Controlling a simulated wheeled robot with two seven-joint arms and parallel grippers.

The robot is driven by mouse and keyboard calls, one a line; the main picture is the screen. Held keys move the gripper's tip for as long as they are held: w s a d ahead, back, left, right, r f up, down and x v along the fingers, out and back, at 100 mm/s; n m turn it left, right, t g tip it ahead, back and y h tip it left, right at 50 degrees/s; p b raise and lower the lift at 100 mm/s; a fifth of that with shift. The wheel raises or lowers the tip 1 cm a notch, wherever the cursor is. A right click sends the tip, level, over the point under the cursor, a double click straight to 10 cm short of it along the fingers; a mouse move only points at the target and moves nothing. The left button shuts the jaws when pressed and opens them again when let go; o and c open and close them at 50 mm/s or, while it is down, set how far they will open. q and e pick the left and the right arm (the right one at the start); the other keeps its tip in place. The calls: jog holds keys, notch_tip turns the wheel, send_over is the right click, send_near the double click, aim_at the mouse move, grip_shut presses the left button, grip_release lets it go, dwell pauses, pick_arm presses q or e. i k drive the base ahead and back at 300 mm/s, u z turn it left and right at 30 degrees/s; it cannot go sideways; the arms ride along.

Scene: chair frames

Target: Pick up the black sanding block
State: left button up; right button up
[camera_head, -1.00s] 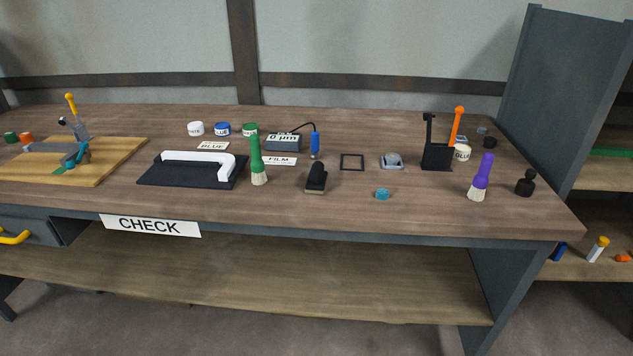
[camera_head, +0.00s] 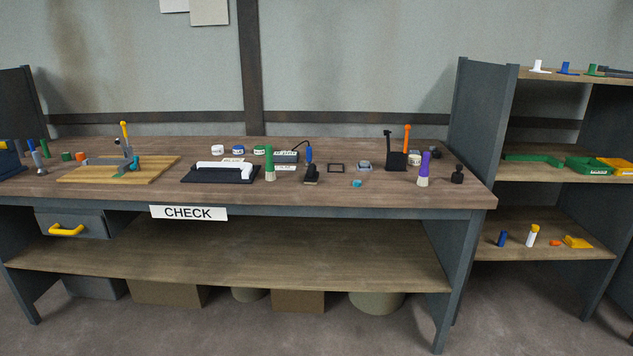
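The black sanding block (camera_head: 311,175) stands on the workbench top (camera_head: 330,195), near the middle. It has a dark upright grip on a flat base. A green-handled brush (camera_head: 270,164) stands to its left, and a small teal cap (camera_head: 357,184) lies to its right. Neither of my grippers is in view.
A black mat with a white part (camera_head: 190,178) and a wooden board (camera_head: 85,176) lie to the left. A black holder (camera_head: 396,160) and a purple brush (camera_head: 424,170) stand to the right. A shelf unit (camera_head: 484,120) stands beyond the bench. The floor in front is clear.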

aim_at(311, 177)
jog(key=z, duration=0.65)
jog(key=i, duration=0.7)
jog(key=z, duration=0.5)
jog(key=i, duration=0.85)
jog(key=u, duration=0.55)
